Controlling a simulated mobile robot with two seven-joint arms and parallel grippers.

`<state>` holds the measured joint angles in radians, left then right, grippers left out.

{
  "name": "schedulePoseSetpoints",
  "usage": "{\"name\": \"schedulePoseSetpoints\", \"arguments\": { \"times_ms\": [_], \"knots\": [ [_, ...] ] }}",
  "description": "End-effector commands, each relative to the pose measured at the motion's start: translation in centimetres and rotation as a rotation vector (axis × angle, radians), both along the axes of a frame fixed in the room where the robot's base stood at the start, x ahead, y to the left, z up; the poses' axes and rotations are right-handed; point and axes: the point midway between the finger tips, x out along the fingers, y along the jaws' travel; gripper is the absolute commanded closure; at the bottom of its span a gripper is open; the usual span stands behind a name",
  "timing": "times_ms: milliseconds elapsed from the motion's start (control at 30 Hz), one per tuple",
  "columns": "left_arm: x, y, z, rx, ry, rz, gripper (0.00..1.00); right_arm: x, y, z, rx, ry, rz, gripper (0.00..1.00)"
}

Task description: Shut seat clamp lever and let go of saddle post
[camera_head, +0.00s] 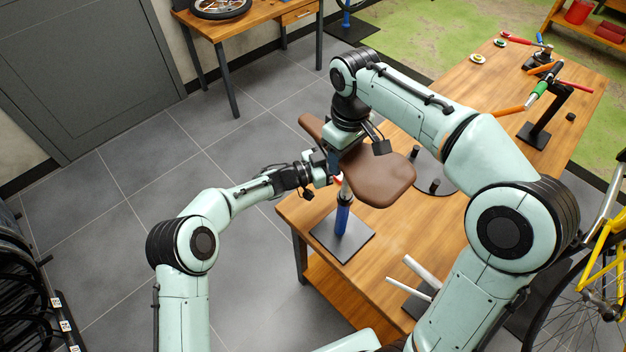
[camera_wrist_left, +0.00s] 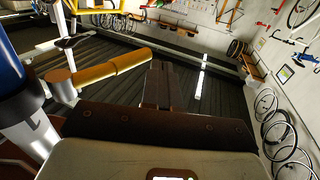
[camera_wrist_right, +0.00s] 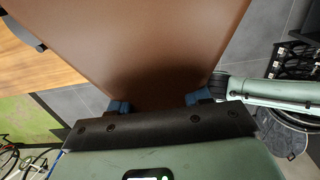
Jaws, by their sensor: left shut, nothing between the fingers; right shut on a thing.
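The brown saddle (camera_head: 380,178) sits on a silver post (camera_head: 346,187) that goes down into a blue upright tube (camera_head: 342,216). My right gripper (camera_wrist_right: 158,102) is shut on the saddle's narrow part, with a blue fingertip on each side. My left gripper (camera_wrist_left: 159,85) is shut and empty, close beside the tube top. The clamp is mostly hidden in the head view.
The tube's dark base plate (camera_head: 357,246) stands on the wooden workbench (camera_head: 385,270) near its left edge. A stand with colored tools (camera_head: 540,130) is at the far right. A yellow bicycle (camera_head: 600,255) is at right.

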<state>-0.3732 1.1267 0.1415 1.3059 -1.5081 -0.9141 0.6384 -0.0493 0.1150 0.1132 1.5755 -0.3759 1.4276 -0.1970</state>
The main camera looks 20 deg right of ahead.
Motion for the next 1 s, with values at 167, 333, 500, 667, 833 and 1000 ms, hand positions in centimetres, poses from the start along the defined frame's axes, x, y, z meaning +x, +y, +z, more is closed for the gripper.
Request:
{"name": "schedulePoseSetpoints", "arguments": {
  "times_ms": [167,333,500,667,833,1000],
  "knots": [
    [0.4,0.3,0.5,-0.001,-0.003,0.002,1.00,0.0,0.0,0.1,0.000,-0.003,0.000,1.00],
    [1.9,1.4,2.4,-0.002,-0.006,0.003,1.00,0.0,0.0,0.1,0.000,-0.003,0.000,1.00],
    [5.1,3.9,2.7,0.001,-0.004,0.005,1.00,0.0,0.0,0.1,0.000,-0.003,0.000,1.00],
    [7.7,5.9,2.6,0.000,-0.002,0.002,1.00,0.0,0.0,0.1,0.000,-0.003,0.000,1.00],
    [9.4,7.2,2.6,0.000,-0.002,0.002,1.00,0.0,0.0,0.1,0.000,-0.003,0.000,1.00],
    [10.1,7.8,2.6,0.000,0.000,0.000,1.00,0.0,0.0,0.1,0.000,-0.003,0.000,1.00]
  ]
}}
